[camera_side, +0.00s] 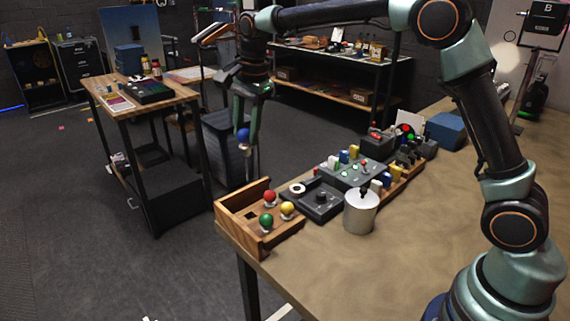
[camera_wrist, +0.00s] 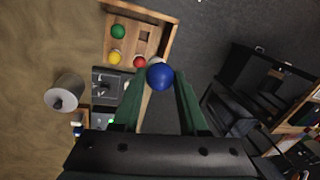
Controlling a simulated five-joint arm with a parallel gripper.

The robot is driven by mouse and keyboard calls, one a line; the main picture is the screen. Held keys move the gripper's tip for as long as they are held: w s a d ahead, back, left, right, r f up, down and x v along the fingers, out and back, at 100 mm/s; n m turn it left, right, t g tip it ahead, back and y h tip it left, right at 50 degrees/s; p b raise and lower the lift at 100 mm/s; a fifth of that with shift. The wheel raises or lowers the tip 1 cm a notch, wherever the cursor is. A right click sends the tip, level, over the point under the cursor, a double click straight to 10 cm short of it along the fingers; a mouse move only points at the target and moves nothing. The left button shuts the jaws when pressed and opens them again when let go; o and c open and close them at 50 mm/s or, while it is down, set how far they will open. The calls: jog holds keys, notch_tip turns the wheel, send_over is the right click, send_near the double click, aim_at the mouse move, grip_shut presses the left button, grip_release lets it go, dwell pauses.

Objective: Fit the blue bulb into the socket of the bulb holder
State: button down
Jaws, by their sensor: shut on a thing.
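My gripper (camera_side: 247,138) is shut on the blue bulb (camera_side: 243,134), with its fingers pointing down. In the wrist view the blue bulb (camera_wrist: 160,77) sits between the two green fingertips. The gripper and bulb are in the air, above and behind the wooden tray in the side view. A white ring (camera_side: 298,188), perhaps the socket of the bulb holder, shows beside the tray's right end. In the wrist view something white is partly hidden behind the blue bulb. I cannot tell for certain which part is the socket.
The wooden tray (camera_side: 229,213) holds a red bulb (camera_side: 269,196), a yellow bulb (camera_side: 287,208) and a green bulb (camera_side: 266,221). A metal cylinder (camera_side: 360,213) and a black control box (camera_side: 321,203) stand nearby. The front tabletop is clear.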

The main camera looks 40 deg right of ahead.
jog(key=shift+h, duration=0.4)
jog(key=shift+s+d+f, duration=0.2)
jog(key=shift+d+f, duration=3.6)
jog(key=shift+d, duration=0.1)
jog(key=shift+s+d+f, duration=0.2)
jog(key=shift+d+f, duration=3.6)
jog(key=shift+d, duration=0.1)
jog(key=shift+a+f, duration=0.1)
jog(key=shift+a, duration=0.1)
jog(key=shift+f, duration=1.45)
jog(key=shift+c, duration=1)
grip_release()
jog(key=shift+r, duration=0.1)
